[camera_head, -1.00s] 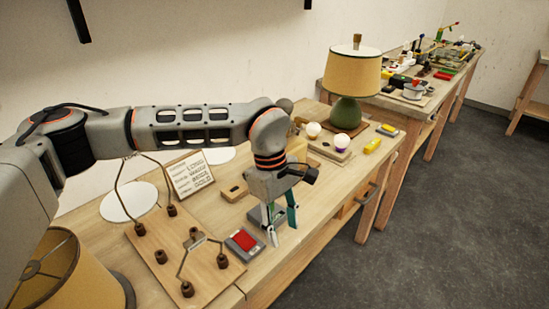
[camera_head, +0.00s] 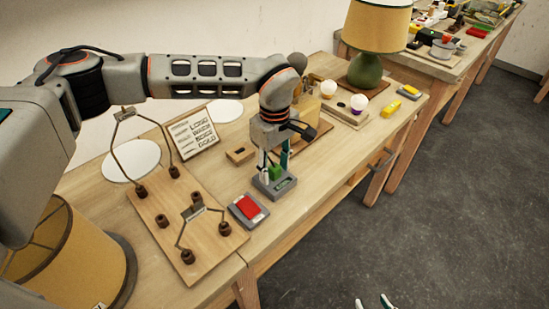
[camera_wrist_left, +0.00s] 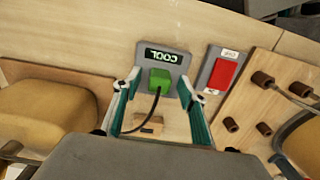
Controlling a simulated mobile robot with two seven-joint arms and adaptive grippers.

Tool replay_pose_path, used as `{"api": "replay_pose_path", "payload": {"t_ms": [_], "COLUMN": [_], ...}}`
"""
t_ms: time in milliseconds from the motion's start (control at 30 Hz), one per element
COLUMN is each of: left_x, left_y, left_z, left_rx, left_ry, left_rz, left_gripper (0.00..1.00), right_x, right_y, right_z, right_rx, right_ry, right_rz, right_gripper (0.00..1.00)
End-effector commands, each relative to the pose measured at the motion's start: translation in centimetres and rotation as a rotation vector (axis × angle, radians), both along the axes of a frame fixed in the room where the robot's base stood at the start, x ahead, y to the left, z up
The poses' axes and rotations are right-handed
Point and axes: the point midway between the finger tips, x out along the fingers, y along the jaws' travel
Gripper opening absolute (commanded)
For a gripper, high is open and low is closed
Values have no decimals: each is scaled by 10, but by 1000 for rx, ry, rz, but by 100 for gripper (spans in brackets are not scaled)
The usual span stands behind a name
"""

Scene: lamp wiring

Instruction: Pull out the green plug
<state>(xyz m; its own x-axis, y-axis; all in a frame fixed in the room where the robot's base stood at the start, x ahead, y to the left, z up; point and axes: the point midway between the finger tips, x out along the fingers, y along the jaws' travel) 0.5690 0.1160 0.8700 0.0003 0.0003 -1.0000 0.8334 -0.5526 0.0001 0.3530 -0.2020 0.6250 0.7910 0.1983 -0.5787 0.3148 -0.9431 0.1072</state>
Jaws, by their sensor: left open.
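The green plug (camera_head: 275,173) sits on a grey socket block (camera_head: 284,187) on the workbench. In the left wrist view the plug (camera_wrist_left: 159,78) is between my left fingers, with a dark cord running from it towards the camera. The block (camera_wrist_left: 172,62) shows a dark display reading "COOL". My left gripper (camera_head: 274,167) points down over the block, open, with one finger on each side of the plug; I see gaps between fingers and plug. My right gripper (camera_head: 374,302) just shows its parted fingertips at the bottom edge, over the floor, empty.
A red switch (camera_head: 248,207) on a grey base lies beside the block. A wooden board (camera_head: 157,215) with brown posts and wire stands left of it. Lamps, a written card (camera_head: 193,130) and a bulb holder (camera_head: 345,113) stand around. The bench's front edge is close.

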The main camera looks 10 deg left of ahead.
Motion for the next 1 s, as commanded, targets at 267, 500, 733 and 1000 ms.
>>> {"api": "replay_pose_path", "payload": {"t_ms": [267, 500, 733, 1000], "left_x": [0, 0, 0, 0], "left_y": [0, 0, 0, 0], "left_z": [-6, -5, -5, -3], "left_rx": [-1, -1, 0, 1], "left_ry": [1, 1, 1, 1], "left_rz": [0, 0, 0, 0], "left_gripper": [42, 3, 0, 0], "right_x": [3, 3, 1, 1], "right_y": [0, 0, 0, 0], "right_z": [5, 3, 0, 2], "right_rx": [2, 1, 0, -1], "right_ry": [-10, -7, -1, -1], "right_rz": [-1, -1, -1, -2], "right_gripper": [40, 40, 40, 40]}}
